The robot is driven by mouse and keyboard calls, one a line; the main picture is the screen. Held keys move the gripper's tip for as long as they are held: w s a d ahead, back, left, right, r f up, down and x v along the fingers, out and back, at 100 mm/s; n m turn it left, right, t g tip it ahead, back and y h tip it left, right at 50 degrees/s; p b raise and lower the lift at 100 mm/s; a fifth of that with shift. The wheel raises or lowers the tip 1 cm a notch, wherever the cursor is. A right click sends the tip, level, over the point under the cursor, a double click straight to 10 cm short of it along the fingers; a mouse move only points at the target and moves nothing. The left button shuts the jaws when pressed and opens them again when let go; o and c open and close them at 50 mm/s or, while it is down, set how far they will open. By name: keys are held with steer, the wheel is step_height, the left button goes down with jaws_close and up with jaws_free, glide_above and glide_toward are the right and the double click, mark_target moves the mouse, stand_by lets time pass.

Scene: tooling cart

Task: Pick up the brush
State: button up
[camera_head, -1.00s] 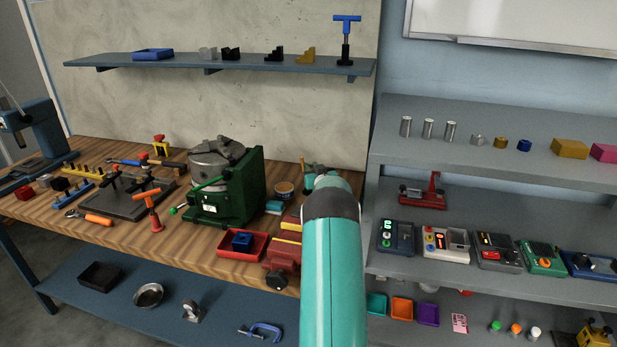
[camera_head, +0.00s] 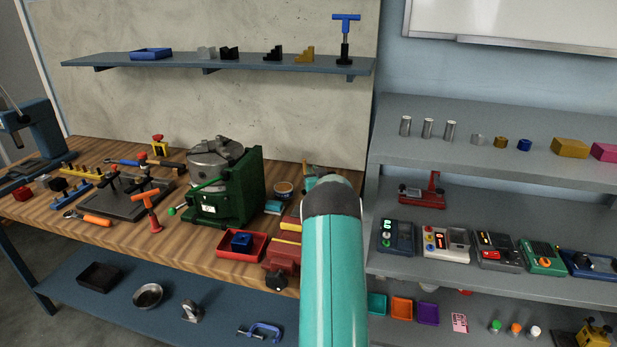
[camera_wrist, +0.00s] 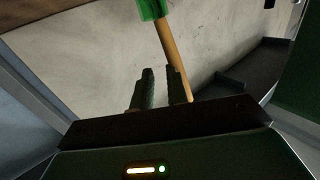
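In the wrist view a long tan, wood-coloured handle (camera_wrist: 172,45) with a green end piece (camera_wrist: 152,9) slants down from the top; it may be the brush, but I cannot be sure. My gripper (camera_wrist: 162,82) shows two dark fingers standing apart, with bare wall visible between them. The handle runs down beside and partly behind the right finger; whether they touch I cannot tell. In the head view my teal arm reaches to the back right of the bench and hides my gripper. I cannot clearly make out a brush there.
The wooden bench (camera_head: 100,232) holds a green angle plate with a chuck (camera_head: 228,190), a red tray (camera_head: 228,253) and a red vise (camera_head: 283,262). A wall shelf (camera_head: 180,62) hangs above. Grey shelves (camera_head: 460,180) with devices stand right of my arm.

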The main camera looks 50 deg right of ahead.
steer(key=a+v, duration=0.1)
steer(key=v, duration=0.5)
step_height(320, 180, up, 7)
steer(key=shift+w+d+r, duration=0.2)
steer(key=shift+w+d, duration=0.05)
steer(key=shift+w, duration=0.05)
steer(key=shift+r, duration=0.4)
steer(key=shift+d, duration=0.1)
